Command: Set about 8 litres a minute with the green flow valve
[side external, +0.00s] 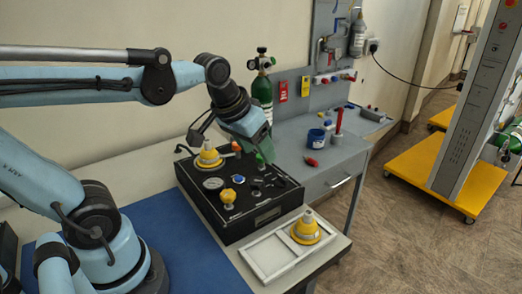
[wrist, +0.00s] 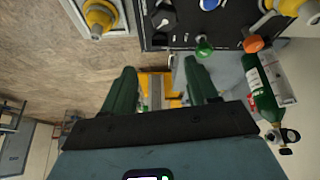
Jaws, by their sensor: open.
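The green flow valve (wrist: 204,47) shows in the wrist view as a small green knob at the edge of the black trainer box (side external: 225,228). My gripper (wrist: 159,64) is open, with nothing between its green fingers. In the wrist view the knob lies just beyond the tip of the right finger, not between the fingers. In the side view my gripper (side external: 264,150) hangs over the back right part of the box, and its green fingers largely hide the knob. I cannot tell whether finger and knob touch. No flow reading is legible.
The box top also carries an orange knob (side external: 236,146), a yellow cone (side external: 208,155), a blue knob (side external: 238,179) and a yellow knob (side external: 228,197). A green cylinder (side external: 262,95) stands behind. A white tray (side external: 262,256) with another cone sits in front.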

